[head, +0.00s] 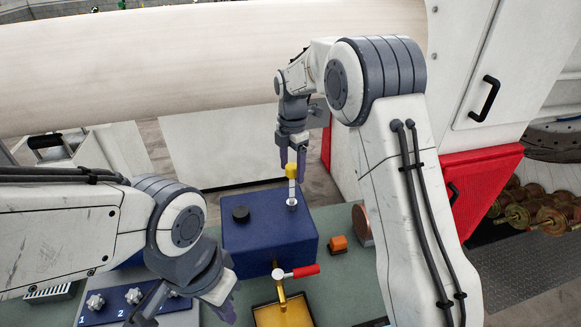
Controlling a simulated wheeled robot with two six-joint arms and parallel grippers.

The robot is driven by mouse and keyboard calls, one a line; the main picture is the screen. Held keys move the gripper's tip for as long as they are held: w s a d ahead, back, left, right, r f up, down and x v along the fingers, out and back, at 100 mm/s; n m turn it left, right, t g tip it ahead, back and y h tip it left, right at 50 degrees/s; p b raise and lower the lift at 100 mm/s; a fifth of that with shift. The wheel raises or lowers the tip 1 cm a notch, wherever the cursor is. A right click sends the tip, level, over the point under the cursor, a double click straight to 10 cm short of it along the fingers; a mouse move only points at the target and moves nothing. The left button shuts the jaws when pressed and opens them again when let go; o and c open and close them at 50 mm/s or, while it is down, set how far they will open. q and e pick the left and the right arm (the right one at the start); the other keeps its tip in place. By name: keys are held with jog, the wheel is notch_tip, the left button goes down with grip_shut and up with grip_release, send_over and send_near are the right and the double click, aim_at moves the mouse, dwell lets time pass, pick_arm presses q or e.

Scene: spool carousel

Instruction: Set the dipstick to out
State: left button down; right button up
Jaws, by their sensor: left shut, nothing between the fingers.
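The dipstick (291,171) has a yellow top and a pale shaft. It stands upright at a light fitting on top of the blue box (265,238). My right gripper (291,166) points down over the dipstick, its dark fingers on either side of the yellow top. I cannot tell whether the fingers press on it or stand slightly apart. The shaft's lower end is hidden in the fitting. My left gripper (226,312) is shut and empty, low in the picture, left of the box's front.
A black cap (241,213) sits on the box. A red-handled valve (296,272) is at its front, above a yellow tray (283,315). An orange block (338,243) is to the right. A panel with star knobs (133,296) lies left. A large pale roll (200,60) spans the back.

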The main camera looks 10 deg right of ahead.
aim_at(292, 165)
jog(key=shift+r, duration=0.15)
jog(key=shift+r+b, duration=0.35)
notch_tip(292, 165, up, 10)
jog(key=shift+f+b, duration=0.25)
jog(key=shift+b, duration=0.85)
jog(key=s+a+f+m+b, duration=0.5)
jog(key=s+f, duration=0.2)
jog(key=s, duration=0.5)
jog(key=s+a+f+m+b, duration=0.45)
jog(key=s+f, duration=0.25)
jog(key=s, duration=0.5)
jog(key=s+d+f+m+y+b, duration=0.1)
jog(key=s+f+m+b, duration=0.1)
jog(key=s+f+m, duration=0.4)
jog(key=s+f, duration=0.1)
jog(key=s, duration=0.4)
jog(key=shift+d+f, duration=0.25)
jog(key=shift+f, duration=0.15)
